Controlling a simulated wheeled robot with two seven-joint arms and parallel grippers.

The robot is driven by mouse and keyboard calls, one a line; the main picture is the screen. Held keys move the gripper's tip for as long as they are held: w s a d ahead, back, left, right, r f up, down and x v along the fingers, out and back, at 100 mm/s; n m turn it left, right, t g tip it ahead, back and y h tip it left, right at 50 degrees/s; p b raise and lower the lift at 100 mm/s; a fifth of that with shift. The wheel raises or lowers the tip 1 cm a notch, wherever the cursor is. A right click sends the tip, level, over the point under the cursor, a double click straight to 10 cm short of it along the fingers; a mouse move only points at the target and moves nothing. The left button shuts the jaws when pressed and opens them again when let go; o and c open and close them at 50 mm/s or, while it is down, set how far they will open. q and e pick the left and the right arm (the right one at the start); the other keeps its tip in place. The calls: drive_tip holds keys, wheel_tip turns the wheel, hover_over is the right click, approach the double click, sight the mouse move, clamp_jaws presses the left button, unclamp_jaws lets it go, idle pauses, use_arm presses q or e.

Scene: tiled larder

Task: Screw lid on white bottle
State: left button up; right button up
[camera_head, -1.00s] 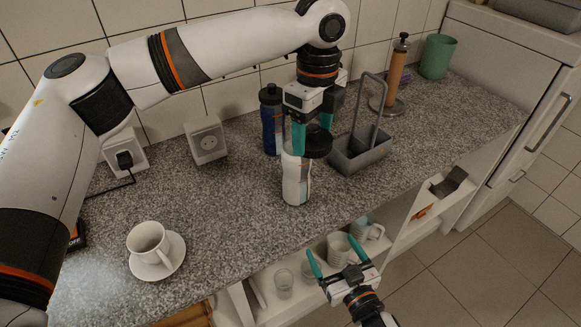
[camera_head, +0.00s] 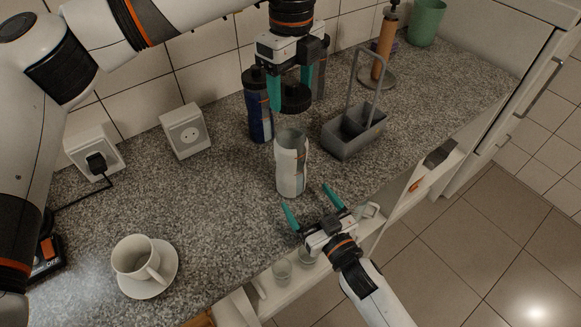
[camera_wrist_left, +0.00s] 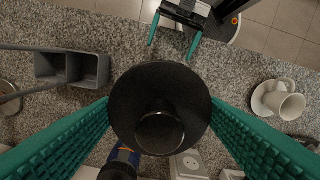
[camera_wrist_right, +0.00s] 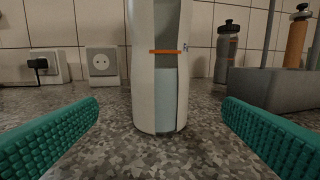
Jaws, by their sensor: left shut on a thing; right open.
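The white bottle (camera_head: 291,165) stands upright and without a lid on the granite counter. Its lower part fills the middle of the right wrist view (camera_wrist_right: 158,70). My left gripper (camera_head: 291,92) is shut on the black lid (camera_head: 296,98) and holds it above the bottle, apart from it. The lid also shows between the fingers in the left wrist view (camera_wrist_left: 160,108), where it hides the bottle. My right gripper (camera_head: 309,207) is open and low at the counter's front edge. Its fingers point toward the bottle, with the bottle beyond and between them.
A blue bottle (camera_head: 258,110) stands behind left of the white one. A grey caddy with a tall handle (camera_head: 352,138) is at right. A cup (camera_head: 136,257) on a saucer (camera_head: 166,283) sits front left. Wall sockets (camera_head: 186,132) line the back.

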drive_tip(key=x, duration=1)
drive_tip(key=shift+w+a+r, duration=0.1)
drive_tip(key=shift+w+a, duration=0.05)
drive_tip(key=shift+w, duration=0.1)
drive_tip(key=c, duration=1.5)
use_arm(q)
hover_over(291, 120)
drive_tip(key=s, duration=0.3)
drive_tip(key=shift+w+f, duration=0.15)
drive_tip(key=shift+f, duration=2.3)
drive_tip(key=shift+f, duration=0.9)
drive_tip(key=shift+f, duration=0.55)
